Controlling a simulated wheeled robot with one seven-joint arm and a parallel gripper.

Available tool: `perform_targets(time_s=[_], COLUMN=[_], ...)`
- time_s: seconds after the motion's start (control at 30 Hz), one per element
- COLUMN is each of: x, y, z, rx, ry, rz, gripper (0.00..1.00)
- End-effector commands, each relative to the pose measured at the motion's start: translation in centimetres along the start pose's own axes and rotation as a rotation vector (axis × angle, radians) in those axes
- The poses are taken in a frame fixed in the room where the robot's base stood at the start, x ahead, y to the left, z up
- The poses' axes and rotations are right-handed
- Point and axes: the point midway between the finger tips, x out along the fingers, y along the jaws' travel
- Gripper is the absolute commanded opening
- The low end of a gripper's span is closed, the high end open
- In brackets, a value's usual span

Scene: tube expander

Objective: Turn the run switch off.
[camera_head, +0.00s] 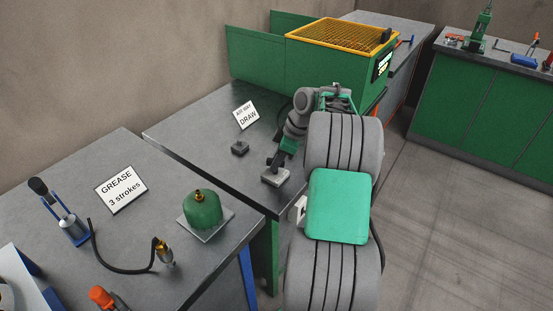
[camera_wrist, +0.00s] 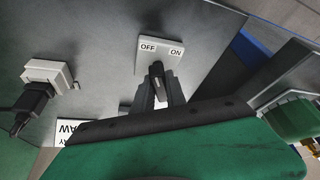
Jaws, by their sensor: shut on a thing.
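The run switch (camera_wrist: 143,64) is a pale square plate on the grey bench, with OFF on its left and ON on its right in the wrist view. It also shows in the head view (camera_head: 277,180), under the end of my arm. Its dark lever (camera_wrist: 157,70) stands below the labels, roughly between them and a little nearer OFF. I cannot tell its exact setting. My gripper (camera_wrist: 161,92) is shut on the lever, with a finger on each side of it. It also shows in the head view (camera_head: 274,162), low over the plate.
A grey box with a black plug (camera_wrist: 48,75) sits left of the switch in the wrist view. A DRAW card (camera_head: 246,115) and a small dark block (camera_head: 240,148) stand on the same bench. A green dome (camera_head: 203,210) stands on the nearer bench. The floor at right is clear.

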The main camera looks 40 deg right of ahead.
Motion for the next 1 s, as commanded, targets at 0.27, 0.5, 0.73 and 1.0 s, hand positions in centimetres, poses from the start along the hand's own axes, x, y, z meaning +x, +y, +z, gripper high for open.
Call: perform_targets(time_s=[0.27, 0.5, 0.73, 1.0], x=[-0.10, -0.09, -0.09, -0.02], y=[0.14, 0.13, 0.14, 0.07], z=[0.03, 0.04, 0.03, -0.04], rx=[-0.062, -0.071, -0.070, -0.071], ry=[-0.001, -0.001, -0.001, -0.001], rz=[-0.023, -0.027, -0.026, -0.028], gripper=[0.00, 0.00, 0.20, 0.38])
